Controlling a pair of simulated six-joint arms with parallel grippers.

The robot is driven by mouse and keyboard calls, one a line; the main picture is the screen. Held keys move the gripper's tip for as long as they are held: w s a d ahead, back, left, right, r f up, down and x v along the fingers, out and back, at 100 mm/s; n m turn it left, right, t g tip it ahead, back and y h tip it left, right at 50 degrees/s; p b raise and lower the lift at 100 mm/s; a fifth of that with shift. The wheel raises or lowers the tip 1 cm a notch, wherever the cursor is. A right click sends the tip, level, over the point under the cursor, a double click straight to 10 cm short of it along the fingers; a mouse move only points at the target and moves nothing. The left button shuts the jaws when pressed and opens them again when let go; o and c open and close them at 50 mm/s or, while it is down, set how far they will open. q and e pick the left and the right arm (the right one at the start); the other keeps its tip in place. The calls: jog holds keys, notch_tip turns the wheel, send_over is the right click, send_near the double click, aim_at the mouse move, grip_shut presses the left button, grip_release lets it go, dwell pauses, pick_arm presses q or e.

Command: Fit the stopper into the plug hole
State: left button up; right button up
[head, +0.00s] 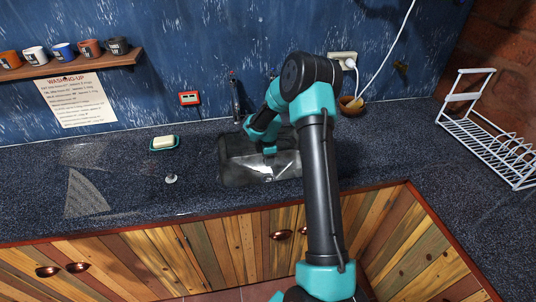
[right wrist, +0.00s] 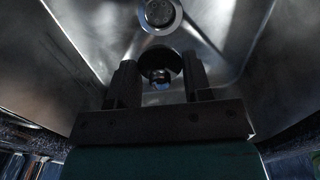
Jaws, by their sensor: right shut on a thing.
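My right gripper (head: 268,150) reaches down into the metal sink (head: 232,172) in the head view. In the right wrist view, its two dark fingers (right wrist: 160,82) are shut on the stopper (right wrist: 160,60), a dark round disc with a small shiny knob between the fingers. The plug hole (right wrist: 159,14), a round metal fitting with a pale ring, is in the sink floor at the top of that view. The stopper appears just below it in the picture; I cannot tell the height gap. My left gripper is not in view.
A tap (head: 236,98) stands behind the sink. On the counter (head: 120,205) to the left are a soap dish (head: 164,143) and a small pale knobbed object (head: 171,178). A white rack (head: 490,140) and a small brown bowl (head: 350,105) are on the right.

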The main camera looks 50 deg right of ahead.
jog(key=shift+f, duration=4.9)
